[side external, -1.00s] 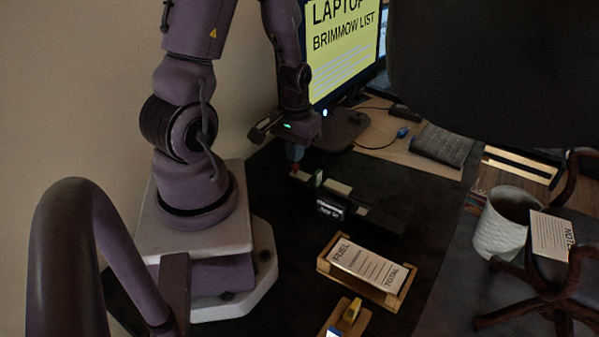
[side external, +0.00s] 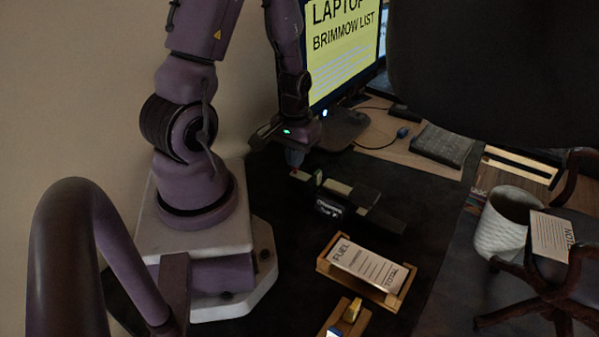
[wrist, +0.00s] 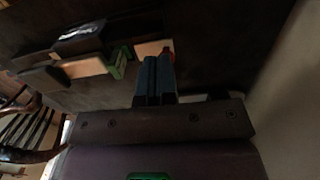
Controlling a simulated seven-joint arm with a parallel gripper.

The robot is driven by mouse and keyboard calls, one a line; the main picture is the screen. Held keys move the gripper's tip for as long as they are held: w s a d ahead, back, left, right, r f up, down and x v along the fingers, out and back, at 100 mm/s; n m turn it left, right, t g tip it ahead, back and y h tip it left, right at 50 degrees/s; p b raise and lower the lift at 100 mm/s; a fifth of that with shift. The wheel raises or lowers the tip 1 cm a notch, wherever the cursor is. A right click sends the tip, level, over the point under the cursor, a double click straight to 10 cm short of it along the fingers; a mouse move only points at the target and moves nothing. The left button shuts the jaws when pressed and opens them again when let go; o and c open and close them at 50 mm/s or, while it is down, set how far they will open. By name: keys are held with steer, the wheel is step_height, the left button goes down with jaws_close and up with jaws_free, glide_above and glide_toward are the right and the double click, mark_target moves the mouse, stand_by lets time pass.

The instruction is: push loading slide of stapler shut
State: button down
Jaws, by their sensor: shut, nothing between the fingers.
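The dark stapler (side external: 365,205) lies on the black desk mat, with a white-lettered label on its near side. Its pale loading slide (side external: 337,187) sticks out at the left end, with a green piece (side external: 319,178) across it and a red tip (side external: 293,173). In the wrist view the pale slide (wrist: 150,48), green piece (wrist: 119,63) and red tip (wrist: 168,48) show too. My gripper (side external: 294,160) is shut and empty, beside the slide's red-tipped outer end. In the wrist view its bluish fingers (wrist: 155,65) overlap that end; I cannot tell whether they touch it.
A wooden tray (side external: 322,268) with a lettered card stands nearer the camera, with a smaller wooden holder (side external: 335,322) below it. A monitor (side external: 343,45) stands behind. The mat between tray and stapler is clear.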

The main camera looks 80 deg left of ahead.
mark_target(295, 175)
steer(key=shift+f, duration=0.45)
step_height(295, 175, up, 7)
stand_by(1.1)
steer(key=w+d+r+m+t, duration=0.1)
steer(key=d+r+m+t, duration=0.4)
steer(key=d+r, duration=1.2)
step_height(295, 175, up, 3)
steer(key=m, duration=0.4)
steer(key=shift+r+t, duration=0.15)
steer(key=shift+t, duration=0.15)
